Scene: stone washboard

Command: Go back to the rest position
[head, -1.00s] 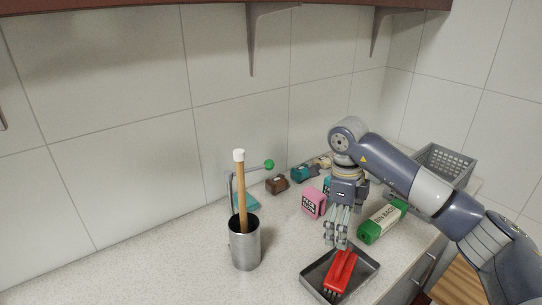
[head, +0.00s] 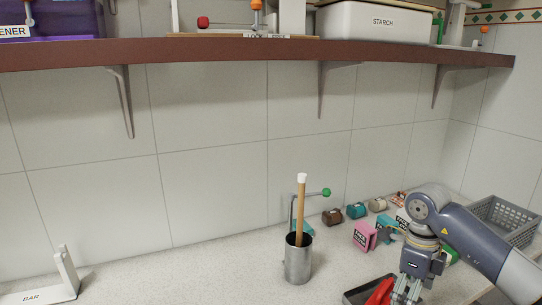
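My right gripper (head: 406,290) hangs at the lower right, pointing down next to the red brush (head: 381,291) in the dark tray (head: 361,292). Its fingertips run to the bottom edge, so I cannot tell whether it is open or shut, and I see nothing held in it. The lower part of the brush and tray is cut off. My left gripper is not in view.
A metal cup (head: 298,262) holds an upright wooden stick (head: 301,215). Pink (head: 364,237) and teal boxes stand near my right arm, with a grey basket (head: 503,216) behind. A shelf (head: 230,54) spans the wall above. The counter's left middle (head: 180,280) is clear.

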